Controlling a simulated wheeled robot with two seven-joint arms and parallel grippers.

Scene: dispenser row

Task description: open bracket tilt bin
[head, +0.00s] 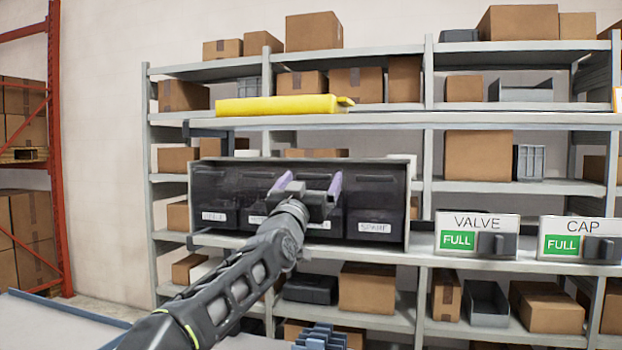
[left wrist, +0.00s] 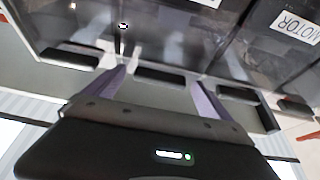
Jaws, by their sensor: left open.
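A row of dark tilt bins stands in a grey-framed cabinet (head: 409,206) in the middle of the head view, each with a white label low on its front. The rightmost bin (head: 376,205) has a label that seems to read SPARE; I cannot read a bracket label. My left gripper (head: 310,182) is open in front of the middle bins and hides parts of them. In the left wrist view its two purple fingers (left wrist: 160,82) are spread, near dark handle-like tabs (left wrist: 159,76). A MOTOR label (left wrist: 296,27) shows at upper right there. The bins look closed.
A VALVE dispenser (head: 477,234) and a CAP dispenser (head: 582,239), both marked FULL, stand right of the cabinet. A yellow item (head: 275,105) lies on the shelf above. Cardboard boxes (head: 479,155) fill the racks behind. A red rack (head: 56,150) stands at far left.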

